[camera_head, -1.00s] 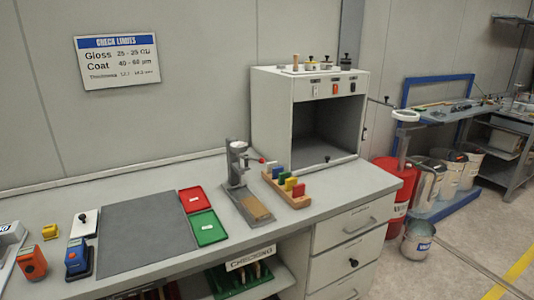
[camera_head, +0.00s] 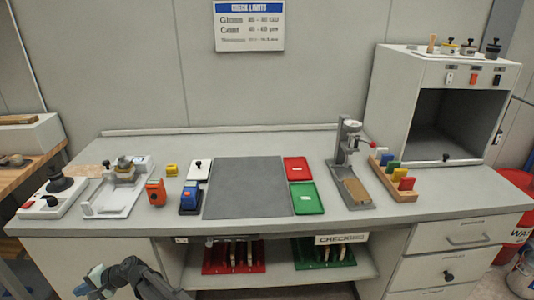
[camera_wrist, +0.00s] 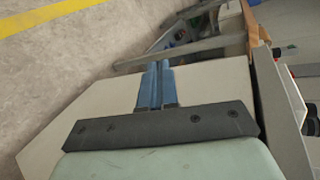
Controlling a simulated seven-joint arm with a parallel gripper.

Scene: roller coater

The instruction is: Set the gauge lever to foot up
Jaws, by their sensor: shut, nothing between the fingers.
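The gauge (camera_head: 347,170) is a grey stand with a round head, at the right part of the bench in the head view. Its lever ends in a red knob (camera_head: 373,145) that sticks out to the right of the column. A tan block (camera_head: 356,189) lies on the gauge base; whether the foot touches it is too small to tell. My gripper (camera_wrist: 155,82) shows in the wrist view with its blue fingers together and empty. My arm shows low at the left in the head view, in front of the bench and far from the gauge.
A wooden rack (camera_head: 396,188) with coloured blocks stands close right of the gauge. Red (camera_head: 297,169) and green (camera_head: 306,198) trays and a grey mat (camera_head: 248,187) lie to its left. A white cabinet (camera_head: 398,85) stands behind right. The floor shows in the wrist view.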

